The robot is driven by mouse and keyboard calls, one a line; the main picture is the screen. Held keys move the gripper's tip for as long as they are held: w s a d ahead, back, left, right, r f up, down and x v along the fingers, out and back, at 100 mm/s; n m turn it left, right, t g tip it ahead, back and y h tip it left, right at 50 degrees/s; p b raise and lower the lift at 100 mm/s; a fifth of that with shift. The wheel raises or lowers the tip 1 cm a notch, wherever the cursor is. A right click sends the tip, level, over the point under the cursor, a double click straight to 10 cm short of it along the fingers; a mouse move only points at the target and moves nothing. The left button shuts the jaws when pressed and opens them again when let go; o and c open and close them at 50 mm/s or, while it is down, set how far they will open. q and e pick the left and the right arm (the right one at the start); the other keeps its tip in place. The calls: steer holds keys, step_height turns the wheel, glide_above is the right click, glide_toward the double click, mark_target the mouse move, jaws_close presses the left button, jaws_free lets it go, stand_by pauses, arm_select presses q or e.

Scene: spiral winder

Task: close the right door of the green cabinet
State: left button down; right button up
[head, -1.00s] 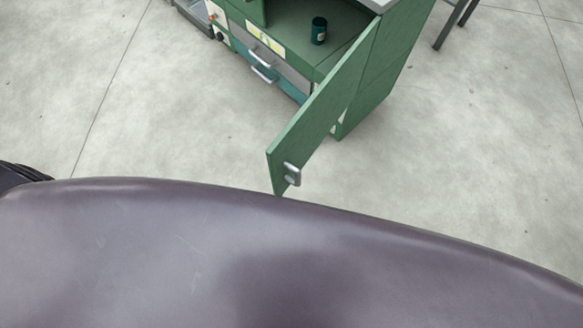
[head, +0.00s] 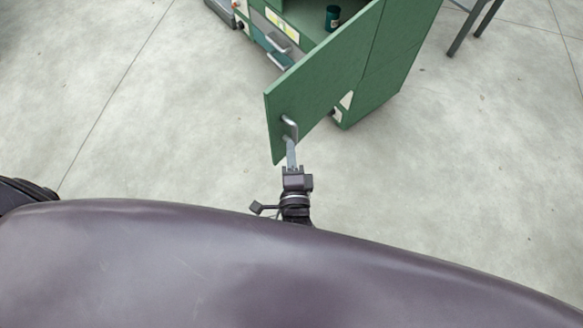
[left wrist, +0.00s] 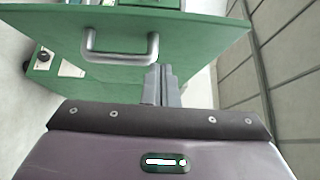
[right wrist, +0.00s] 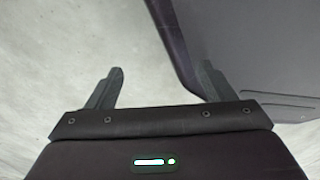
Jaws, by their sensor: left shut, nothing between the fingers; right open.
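The green cabinet (head: 385,85) stands at the top of the head view. Its right door (head: 325,75) is swung open toward me. A metal handle (head: 291,128) sits near the door's free edge; in the left wrist view the handle (left wrist: 120,58) is just ahead of the fingers. My left gripper (head: 291,143) is shut and empty, with its fingertips at the door beside the handle. I cannot tell whether they touch it. My right gripper (right wrist: 160,80) is open and empty over the floor, away from the door.
A dark green can (head: 333,17) stands inside the cabinet. Drawers with handles (head: 278,43) are at its front left. Grey table legs (head: 472,25) are at the upper right. The concrete floor (head: 440,200) around the door is clear.

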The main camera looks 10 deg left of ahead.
mark_target(277, 120)
arm_select(q)
steer(key=w+a, duration=0.1)
steer(key=w, duration=0.1)
steer(key=w+a, duration=0.2)
steer(key=shift+w+a, duration=0.1)
steer(key=shift+a, duration=0.2)
steer(key=shift+w+a, duration=0.2)
steer(key=shift+a, duration=0.2)
steer(key=shift+a+p, duration=0.1)
steer(key=shift+p, duration=0.2)
